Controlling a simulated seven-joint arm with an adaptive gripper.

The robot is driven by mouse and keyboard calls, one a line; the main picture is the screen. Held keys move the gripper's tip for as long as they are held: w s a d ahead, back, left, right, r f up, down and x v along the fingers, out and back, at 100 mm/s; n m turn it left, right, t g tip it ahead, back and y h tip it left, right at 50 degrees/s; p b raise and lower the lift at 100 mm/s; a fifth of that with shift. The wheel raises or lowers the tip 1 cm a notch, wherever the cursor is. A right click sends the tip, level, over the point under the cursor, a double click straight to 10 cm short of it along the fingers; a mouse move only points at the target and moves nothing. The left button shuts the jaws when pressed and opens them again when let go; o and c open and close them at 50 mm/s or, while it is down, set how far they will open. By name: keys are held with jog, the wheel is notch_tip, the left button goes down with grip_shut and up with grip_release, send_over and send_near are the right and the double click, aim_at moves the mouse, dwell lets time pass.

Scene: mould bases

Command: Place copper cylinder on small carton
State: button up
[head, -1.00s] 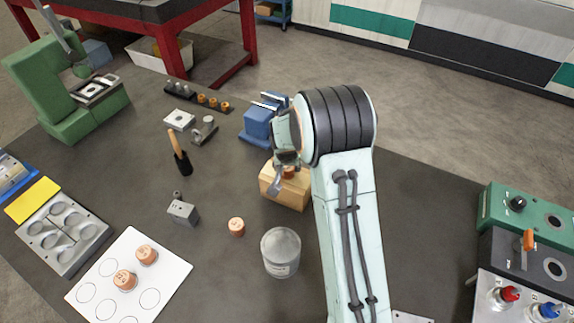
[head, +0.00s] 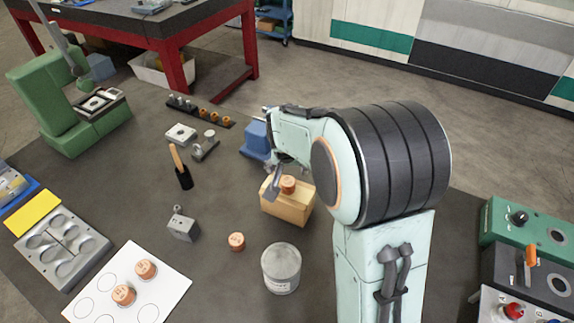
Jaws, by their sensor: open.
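A copper cylinder (head: 288,184) stands upright on top of the small tan carton (head: 287,208), near the middle of the mat. My gripper (head: 273,182) is open, and the one finger I can make out is just left of the copper cylinder. The other finger is hidden, and I cannot tell whether the visible one touches the cylinder. Another copper cylinder (head: 237,241) stands on the mat. Two more, one at the upper spot (head: 146,269) and one lower (head: 124,294), stand on the white sheet with circles.
A grey metal canister (head: 281,268) stands in front of the carton, and a blue vise (head: 256,138) is behind it. A small grey block (head: 183,226) and a wooden-handled tool (head: 180,167) are to the left. Green and dark control boxes (head: 528,232) stand at the right.

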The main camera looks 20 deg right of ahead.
jog(key=s+a+r+n+g, duration=0.1)
jog(key=s+a, duration=0.1)
jog(key=s, duration=0.8)
jog(key=s+a+r+n+g+y, duration=0.1)
jog(key=s+a+r+n+g, duration=0.1)
jog(key=s, duration=0.8)
jog(key=s+a+r+n+g+y, duration=0.1)
jog(key=s+r+n, duration=0.1)
jog(key=s, duration=0.8)
jog(key=shift+a+r+g, duration=0.25)
jog(key=shift+a+g, duration=0.15)
